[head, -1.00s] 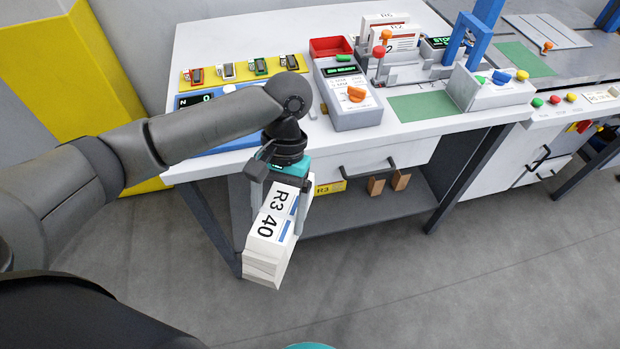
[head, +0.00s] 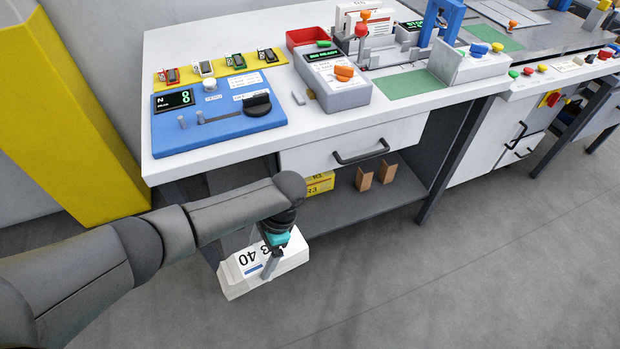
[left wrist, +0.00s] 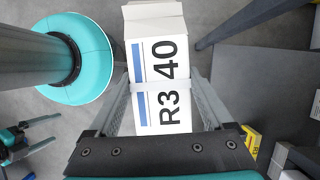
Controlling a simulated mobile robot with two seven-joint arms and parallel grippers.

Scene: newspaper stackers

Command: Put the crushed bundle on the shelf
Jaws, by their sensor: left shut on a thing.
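The bundle (head: 240,272) is a white paper stack labelled "R3 40" with a blue stripe. My left gripper (head: 268,258) is shut on it and holds it in front of the table's lower shelf, above the floor. In the left wrist view the bundle (left wrist: 158,85) lies between the two fingers of the gripper (left wrist: 160,105). I cannot tell from its shape how crushed it is. The grey lower shelf (head: 365,212) is under the white table, behind and to the right of the bundle.
Yellow R3 boxes (head: 320,183) and two brown blocks (head: 364,178) stand on the lower shelf. A drawer (head: 350,145) with a dark handle hangs above it. A table leg (head: 462,160) bounds the shelf on the right. The shelf's front right part is bare.

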